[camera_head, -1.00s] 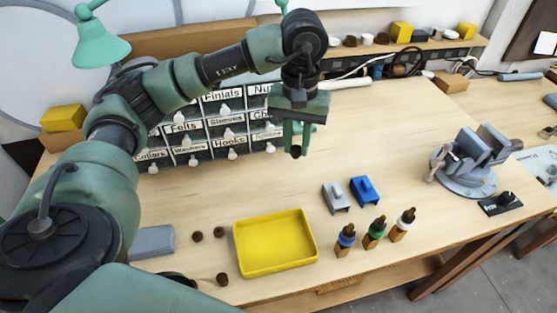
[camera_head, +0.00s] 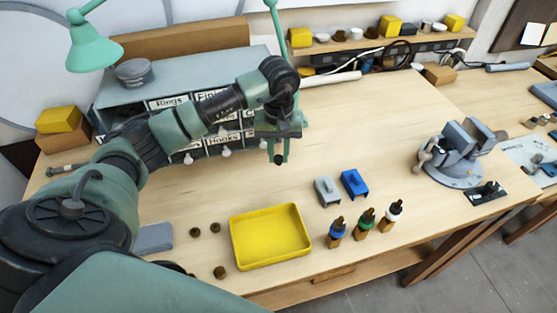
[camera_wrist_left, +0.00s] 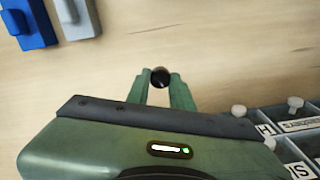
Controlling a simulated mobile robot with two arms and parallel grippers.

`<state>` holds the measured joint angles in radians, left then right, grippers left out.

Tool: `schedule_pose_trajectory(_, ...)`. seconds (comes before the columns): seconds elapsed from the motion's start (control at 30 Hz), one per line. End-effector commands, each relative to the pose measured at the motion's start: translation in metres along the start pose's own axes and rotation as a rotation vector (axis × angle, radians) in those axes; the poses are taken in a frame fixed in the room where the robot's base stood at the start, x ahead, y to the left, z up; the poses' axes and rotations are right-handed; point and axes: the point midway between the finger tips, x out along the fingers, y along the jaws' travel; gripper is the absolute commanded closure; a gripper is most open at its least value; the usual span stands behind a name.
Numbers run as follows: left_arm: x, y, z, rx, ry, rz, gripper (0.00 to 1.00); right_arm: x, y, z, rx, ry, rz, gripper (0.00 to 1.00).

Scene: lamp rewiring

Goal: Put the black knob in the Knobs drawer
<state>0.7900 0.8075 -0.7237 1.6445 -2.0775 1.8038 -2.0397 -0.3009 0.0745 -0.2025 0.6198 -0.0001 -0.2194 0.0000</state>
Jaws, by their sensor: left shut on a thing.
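My left gripper (camera_head: 278,158) is shut on the small round black knob (camera_wrist_left: 160,77), whose dark end shows between the fingertips in the left wrist view. It holds the knob in front of the right part of the grey drawer cabinet (camera_head: 225,65), apart from the drawer fronts. The cabinet has labelled drawers with white pulls, such as Rings and Hooks. My arm covers many labels, and I cannot read a Knobs label. The cabinet's edge also shows at the lower right of the left wrist view (camera_wrist_left: 285,112). My right gripper is not in view.
A yellow tray (camera_head: 270,237) lies in front, with small brown pieces (camera_head: 215,228) left of it. A grey block (camera_head: 327,191), a blue block (camera_head: 354,184) and bottles (camera_head: 365,222) stand to its right. A vise (camera_head: 455,160) is further right. The middle of the table is clear.

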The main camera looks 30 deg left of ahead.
Motion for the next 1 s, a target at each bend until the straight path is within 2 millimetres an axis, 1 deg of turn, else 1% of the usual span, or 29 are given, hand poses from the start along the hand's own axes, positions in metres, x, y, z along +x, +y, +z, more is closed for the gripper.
schedule_pose_trajectory(0.17,0.011,0.000,0.001,0.001,-0.001,0.000,1.00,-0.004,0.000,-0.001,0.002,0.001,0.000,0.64)
schedule_pose_trajectory(0.4,0.042,0.000,0.001,0.001,-0.002,-0.001,1.00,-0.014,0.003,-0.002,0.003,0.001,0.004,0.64)
schedule_pose_trajectory(0.47,0.045,0.000,0.001,0.001,0.000,0.000,1.00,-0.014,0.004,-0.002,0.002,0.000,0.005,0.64)
schedule_pose_trajectory(0.67,0.045,0.000,0.000,0.001,0.001,0.001,1.00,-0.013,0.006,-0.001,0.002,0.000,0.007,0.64)
schedule_pose_trajectory(0.8,0.049,0.000,0.000,0.001,0.002,0.001,1.00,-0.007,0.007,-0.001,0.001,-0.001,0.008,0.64)
schedule_pose_trajectory(0.83,0.048,0.000,0.000,0.001,0.002,0.001,0.72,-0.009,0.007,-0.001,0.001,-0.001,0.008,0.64)
schedule_pose_trajectory(0.9,0.047,0.000,0.000,0.001,0.001,0.001,0.56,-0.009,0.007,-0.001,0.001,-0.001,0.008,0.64)
schedule_pose_trajectory(1.0,0.047,0.000,0.000,0.001,0.001,0.001,0.56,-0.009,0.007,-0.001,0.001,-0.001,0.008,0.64)
